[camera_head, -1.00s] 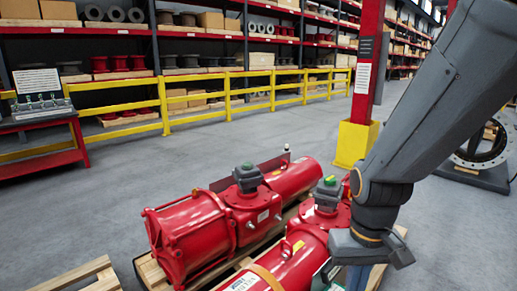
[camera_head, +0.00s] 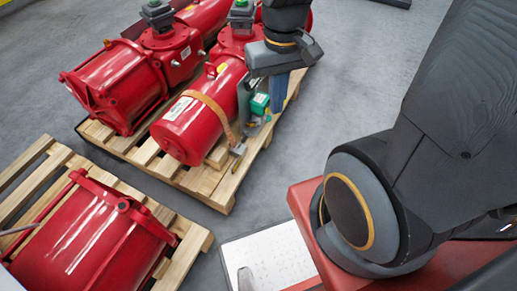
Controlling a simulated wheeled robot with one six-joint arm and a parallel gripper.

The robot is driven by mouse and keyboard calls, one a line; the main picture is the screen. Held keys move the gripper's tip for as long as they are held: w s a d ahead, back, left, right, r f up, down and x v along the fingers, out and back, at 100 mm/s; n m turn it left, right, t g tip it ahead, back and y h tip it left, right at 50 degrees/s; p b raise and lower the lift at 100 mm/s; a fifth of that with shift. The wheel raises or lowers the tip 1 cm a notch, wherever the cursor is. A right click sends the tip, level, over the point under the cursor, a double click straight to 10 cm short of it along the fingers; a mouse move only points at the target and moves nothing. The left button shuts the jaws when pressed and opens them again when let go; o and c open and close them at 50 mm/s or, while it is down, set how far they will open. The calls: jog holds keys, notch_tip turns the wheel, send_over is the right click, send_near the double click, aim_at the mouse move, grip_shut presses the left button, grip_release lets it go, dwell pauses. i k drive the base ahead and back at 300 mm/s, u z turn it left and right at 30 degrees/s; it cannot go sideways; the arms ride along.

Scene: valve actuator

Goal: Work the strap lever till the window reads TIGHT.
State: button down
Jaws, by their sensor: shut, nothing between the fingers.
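An orange-brown strap (camera_head: 212,106) runs over the near end of a red actuator cylinder (camera_head: 190,128) on a pallet. Beside the cylinder's right side is a grey upright metal part (camera_head: 244,98), perhaps the strap lever, with a green block (camera_head: 260,103) next to it. A small metal fitting (camera_head: 238,150) hangs at the strap's lower end. My gripper (camera_head: 279,95) points down just right of the green block, shut and empty; its fingertips are small and partly unclear. I cannot tell whether it touches the lever. No window lettering is readable.
A second red actuator (camera_head: 118,86) lies left on the same pallet (camera_head: 212,186). Another red cylinder (camera_head: 88,238) sits on a nearer pallet (camera_head: 30,180). My arm fills the right side. Grey floor (camera_head: 300,150) is clear right of the pallet.

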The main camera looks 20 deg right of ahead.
aim_at(247, 136)
jog(key=z, duration=1.1)
jog(key=k, duration=0.75)
jog(key=u, duration=0.75)
jog(key=i, duration=0.5)
